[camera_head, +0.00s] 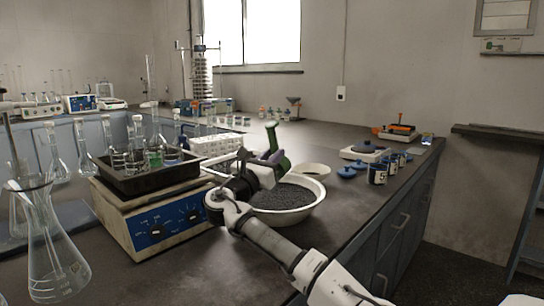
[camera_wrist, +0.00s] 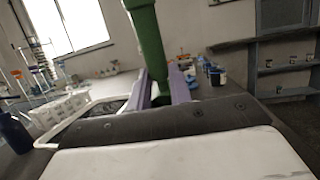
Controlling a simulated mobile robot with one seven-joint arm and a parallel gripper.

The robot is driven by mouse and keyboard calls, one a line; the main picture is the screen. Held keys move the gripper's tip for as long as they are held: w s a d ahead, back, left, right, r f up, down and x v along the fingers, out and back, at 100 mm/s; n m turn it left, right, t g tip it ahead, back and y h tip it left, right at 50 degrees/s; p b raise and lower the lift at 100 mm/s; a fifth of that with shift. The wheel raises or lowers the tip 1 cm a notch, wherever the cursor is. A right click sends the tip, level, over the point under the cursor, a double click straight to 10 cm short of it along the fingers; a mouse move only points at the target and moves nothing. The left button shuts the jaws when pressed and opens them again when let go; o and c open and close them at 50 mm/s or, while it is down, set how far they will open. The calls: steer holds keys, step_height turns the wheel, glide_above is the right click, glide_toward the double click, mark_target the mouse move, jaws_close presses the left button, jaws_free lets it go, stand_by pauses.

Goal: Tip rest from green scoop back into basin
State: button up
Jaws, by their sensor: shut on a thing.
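My gripper (camera_head: 268,158) is shut on the green scoop (camera_head: 276,142), which it holds above the basin. In the wrist view the scoop (camera_wrist: 147,40) rises upward between the purple fingers of my gripper (camera_wrist: 160,90). The white basin (camera_head: 318,205) stands on the dark bench and holds dark grey granular material. My arm and gripper cover the left part of the basin in the head view. I cannot see whether any material is in the scoop.
A shaker with a blue control panel (camera_head: 158,228) and a black tray of glassware (camera_head: 110,175) stands left of the basin. A small white bowl (camera_head: 313,169) sits behind it. A flask (camera_head: 50,255) is at front left.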

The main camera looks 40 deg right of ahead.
steer(key=shift+d+r+p, duration=0.15)
steer(key=shift+r+p, duration=0.2)
steer(key=shift+p, duration=0.55)
steer(key=p, duration=0.1)
steer(key=y+p, duration=0.1)
steer(key=p, duration=0.1)
steer(key=shift+w+d+r+y, duration=0.15)
steer(key=shift+d+r+y, duration=0.1)
steer(key=shift+d+y, duration=0.1)
steer(key=y+p, duration=0.1)
steer(key=p, duration=0.2)
steer(key=d+g+p, duration=0.1)
steer(key=p, duration=0.2)
steer(key=shift+w+d+r+y, duration=0.15)
steer(key=shift+r+y, duration=0.15)
steer(key=shift+y, duration=0.05)
steer(key=shift+d+f, duration=0.1)
steer(key=shift+f, duration=0.05)
steer(key=shift+f, duration=0.1)
steer(key=shift+p, duration=0.35)
